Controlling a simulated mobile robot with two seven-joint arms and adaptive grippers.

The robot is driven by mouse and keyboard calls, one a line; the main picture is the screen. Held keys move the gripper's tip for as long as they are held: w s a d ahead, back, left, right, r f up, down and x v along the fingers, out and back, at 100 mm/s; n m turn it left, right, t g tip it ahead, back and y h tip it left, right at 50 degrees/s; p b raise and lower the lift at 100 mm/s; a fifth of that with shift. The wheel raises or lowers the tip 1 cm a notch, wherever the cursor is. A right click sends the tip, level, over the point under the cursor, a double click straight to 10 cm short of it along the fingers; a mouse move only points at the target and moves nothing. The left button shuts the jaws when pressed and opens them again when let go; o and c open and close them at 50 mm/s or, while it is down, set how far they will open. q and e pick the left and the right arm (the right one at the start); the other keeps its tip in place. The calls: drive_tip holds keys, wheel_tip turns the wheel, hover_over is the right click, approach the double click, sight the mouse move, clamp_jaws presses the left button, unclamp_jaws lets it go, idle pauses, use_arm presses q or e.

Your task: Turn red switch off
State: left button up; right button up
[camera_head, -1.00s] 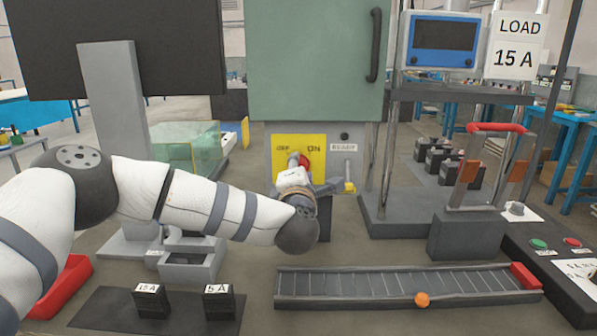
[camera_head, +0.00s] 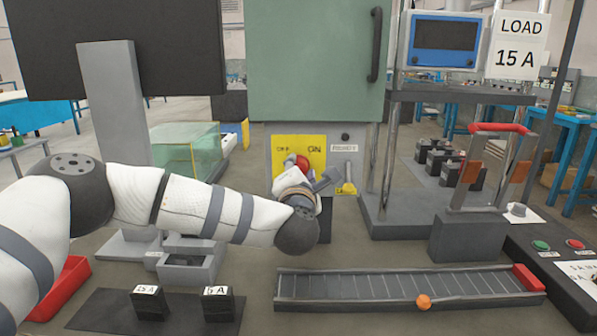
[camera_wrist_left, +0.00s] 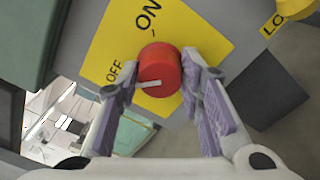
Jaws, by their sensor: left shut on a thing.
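The red switch is a round red knob (camera_head: 301,161) on a yellow plate (camera_head: 314,148) marked OFF and ON, low on the green cabinet. In the left wrist view the red knob (camera_wrist_left: 160,70) fills the space between my fingers. Its white pointer mark lies toward the left, on the OFF side and away from ON. My left gripper (camera_wrist_left: 152,76) is shut on the knob, with one purple-padded finger on each side. In the head view my left gripper (camera_head: 296,174) partly covers the knob and plate. My right gripper is not in view.
A yellow padlock-like piece (camera_head: 346,188) hangs right of the plate. Two black blocks labelled 15 A (camera_head: 149,303) and 5 A (camera_head: 217,304) stand on a dark mat at front left.

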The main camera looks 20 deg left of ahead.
use_arm(q)
drive_tip(key=shift+r, duration=0.1)
drive_tip(key=o, duration=1.2)
drive_tip(key=shift+c, duration=0.2)
drive_tip(key=v, duration=1.2)
